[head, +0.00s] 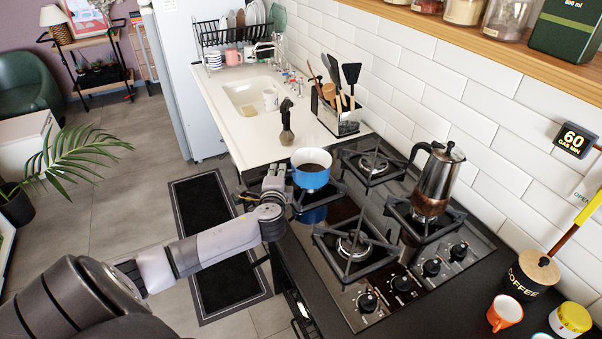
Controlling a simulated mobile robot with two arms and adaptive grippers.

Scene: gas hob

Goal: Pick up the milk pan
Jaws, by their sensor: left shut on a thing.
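The milk pan (311,178) is a small blue pan with a light inside and something dark in it. It is upright at the back-left burner of the black gas hob (302,248). Whether it rests on the grate or hangs just above it I cannot tell. My left gripper (279,178) is at the pan's left side, shut on its handle, which the gripper mostly hides. My right gripper is out of view.
A steel moka pot (436,183) stands on the right-hand grate. A utensil holder (338,118) and a dark brush (287,130) stand on the white counter behind. A coffee jar (530,277) and orange mug (505,312) are at front right. The front-left burner (352,247) is empty.

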